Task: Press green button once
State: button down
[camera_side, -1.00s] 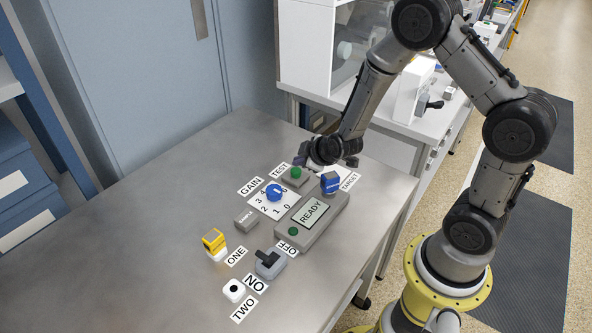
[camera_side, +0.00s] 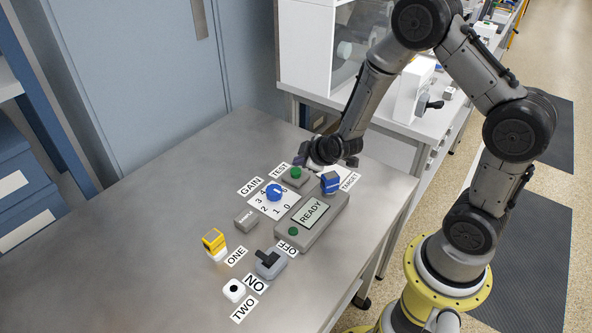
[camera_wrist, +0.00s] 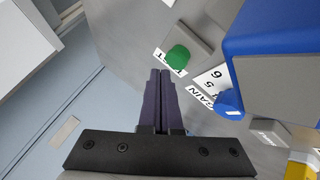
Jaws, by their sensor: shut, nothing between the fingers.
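The green button (camera_side: 296,173) is a round cap on a small grey box beside the TEST label, toward the far end of the table. In the wrist view the green button (camera_wrist: 178,57) stands just right of my fingertips, with a small gap in the picture. My gripper (camera_wrist: 160,74) is shut and empty, its two dark purple fingers side by side. In the side view my gripper (camera_side: 302,161) is just behind the button, and its fingertips are partly hard to make out. I cannot tell its exact height above the table.
A blue block (camera_side: 330,183) stands close to my gripper by the TARGET label. A blue GAIN knob (camera_side: 274,192), a grey READY box (camera_side: 311,213) with another green round part (camera_side: 293,231), a lever switch (camera_side: 270,263) and a yellow block (camera_side: 213,241) stand nearer. The table's left is clear.

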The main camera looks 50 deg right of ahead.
aim_at(299, 173)
jog(key=shift+f, duration=0.1)
jog(key=shift+f, duration=0.35)
jog(key=shift+f, duration=0.55)
dwell(0.8)
jog(key=shift+r, duration=1)
jog(key=shift+r, duration=2.5)
jog(key=shift+a, duration=0.1)
